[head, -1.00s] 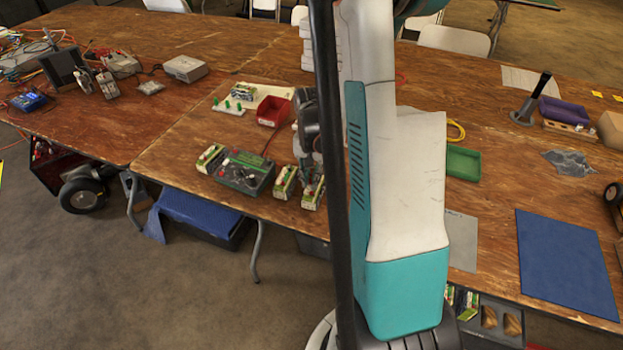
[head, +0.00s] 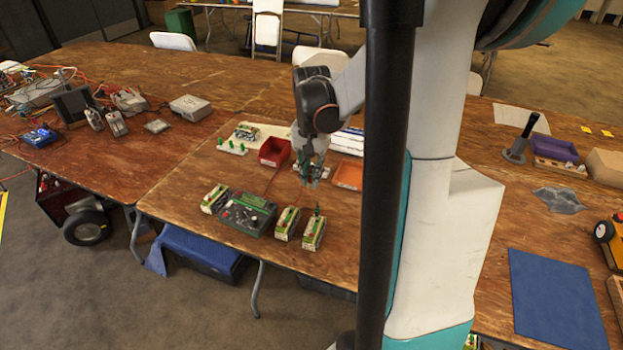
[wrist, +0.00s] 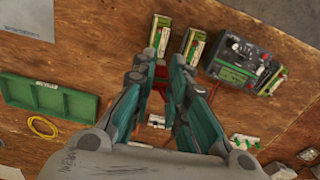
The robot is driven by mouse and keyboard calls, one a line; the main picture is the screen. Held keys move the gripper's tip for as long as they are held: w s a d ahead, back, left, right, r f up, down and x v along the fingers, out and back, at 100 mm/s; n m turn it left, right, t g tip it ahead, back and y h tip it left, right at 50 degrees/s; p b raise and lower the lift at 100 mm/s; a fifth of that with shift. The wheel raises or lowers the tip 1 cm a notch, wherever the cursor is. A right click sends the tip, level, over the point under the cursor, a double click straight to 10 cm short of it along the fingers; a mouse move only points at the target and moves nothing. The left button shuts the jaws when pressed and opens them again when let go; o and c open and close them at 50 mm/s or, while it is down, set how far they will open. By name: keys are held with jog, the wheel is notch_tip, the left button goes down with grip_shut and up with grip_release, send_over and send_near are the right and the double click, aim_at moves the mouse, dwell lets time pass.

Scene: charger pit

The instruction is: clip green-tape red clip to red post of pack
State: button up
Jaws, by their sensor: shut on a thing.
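My gripper (head: 312,176) hangs above the table, behind the front battery packs. In the wrist view its fingers (wrist: 161,62) are nearly closed, with a small red piece, seemingly the red clip (wrist: 161,73), between them. Its green tape cannot be made out. Two green-and-white packs (head: 287,223) (head: 313,232) stand right of the dark green charger (head: 246,214). The rightmost has a small dark green upright piece at its top. Another pack (head: 214,199) stands left of the charger. The packs' red posts are too small to tell clearly. The gripper is apart from the packs.
A red bin (head: 274,151) and an orange tray (head: 348,175) stand near my gripper. A thin red lead lies behind the charger. A green tray (wrist: 48,97) and yellow cable ring (wrist: 42,126) show in the wrist view.

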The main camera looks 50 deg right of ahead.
dwell(0.3)
jog(key=w+a+p, duration=0.1)
jog(key=w+a, duration=0.4)
jog(key=w, duration=0.7)
jog(key=w+a, duration=0.5)
jog(key=w, duration=0.7)
jog(key=w+a+p, duration=0.1)
jog(key=w+a, duration=0.4)
jog(key=w, duration=0.8)
notch_tip(320, 180, down, 13)
jog(key=b, duration=0.6)
jog(key=shift+s+d+r+b, duration=0.2)
jog(key=shift+d+b, duration=0.05)
jog(key=shift+b, duration=0.05)
jog(key=shift+f, duration=0.25)
jog(key=shift+f+b, duration=1.85)
jog(key=shift+f, duration=1.45)
jog(key=shift+f, duration=0.2)
jog(key=o, duration=0.9)
